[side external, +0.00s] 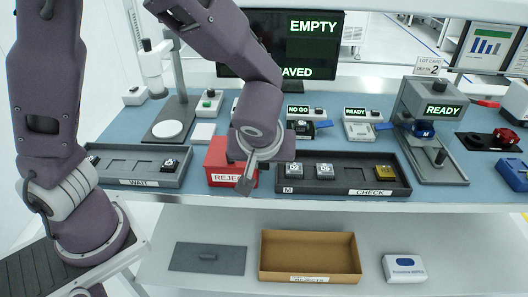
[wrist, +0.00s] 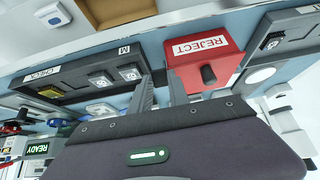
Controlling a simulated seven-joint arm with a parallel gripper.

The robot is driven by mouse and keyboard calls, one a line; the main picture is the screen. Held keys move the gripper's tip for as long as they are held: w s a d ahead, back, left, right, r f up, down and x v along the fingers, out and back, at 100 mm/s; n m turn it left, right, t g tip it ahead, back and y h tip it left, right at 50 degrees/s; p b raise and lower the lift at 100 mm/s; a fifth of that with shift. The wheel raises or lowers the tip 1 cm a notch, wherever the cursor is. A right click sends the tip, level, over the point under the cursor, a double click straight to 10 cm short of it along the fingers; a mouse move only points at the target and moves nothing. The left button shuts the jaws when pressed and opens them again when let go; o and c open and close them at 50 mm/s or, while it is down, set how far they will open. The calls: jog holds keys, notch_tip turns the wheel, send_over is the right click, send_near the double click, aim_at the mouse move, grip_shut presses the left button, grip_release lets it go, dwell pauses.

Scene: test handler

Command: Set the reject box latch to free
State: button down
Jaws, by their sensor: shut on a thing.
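The red reject box (side external: 219,160) stands at the front of the blue bench, its white REJECT label facing forward. In the wrist view the box (wrist: 196,82) shows upside down, with a dark knob (wrist: 208,74) on it. My gripper (side external: 246,184) reaches down at the box's right front corner and covers part of the label. In the wrist view its two fingers (wrist: 158,82) stand a little apart at the box's left edge, with the knob outside them. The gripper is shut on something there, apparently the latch. The latch itself and its setting cannot be made out.
The CHECK tray (side external: 345,188) with several blocks lies close to the right. The WAIT tray (side external: 120,178) is to the left. A READY test handler (side external: 435,105) stands at the right. A brown open bin (side external: 310,275) is on the shelf below.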

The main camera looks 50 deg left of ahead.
jog(key=shift+s+d+f+t+y, duration=0.3)
jog(key=shift+d+f+t+y, duration=0.05)
jog(key=shift+t+y, duration=0.15)
jog(key=c, duration=1.2)
grip_release()
jog(key=shift+c, duration=0.2)
jog(key=v, duration=0.7)
